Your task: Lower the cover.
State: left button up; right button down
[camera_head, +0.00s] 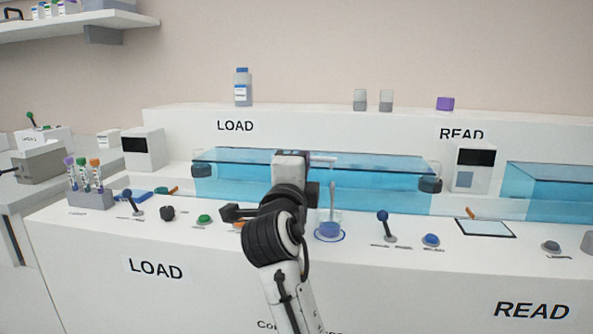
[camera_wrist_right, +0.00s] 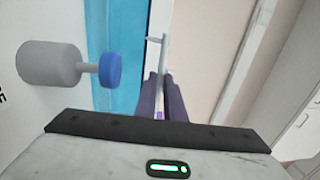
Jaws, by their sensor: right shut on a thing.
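The clear blue cover (camera_head: 375,180) stands along the back of the white LOAD bench in the head view, with its flat top panel and front pane showing. My right arm reaches up from the bottom centre to it. A pale bar (camera_head: 322,159), which looks like its handle, shows beside my wrist. In the right wrist view my right gripper's dark purple fingers (camera_wrist_right: 161,97) are closed around a thin pale bar (camera_wrist_right: 164,52) with a short crosspiece. My wrist hides the fingertips in the head view. My left gripper is not in view.
A tube rack (camera_head: 92,199) stands left. A blue-capped bottle (camera_head: 243,90) stands on the ledge above. A second blue cover (camera_head: 553,190) is at right.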

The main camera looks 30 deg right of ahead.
jog(key=shift+w+a+f, duration=0.1)
jog(key=shift+a+f, duration=0.1)
jog(key=shift+f, duration=0.45)
jog(key=c, duration=2.1)
grip_release()
jog(key=shift+r, duration=0.1)
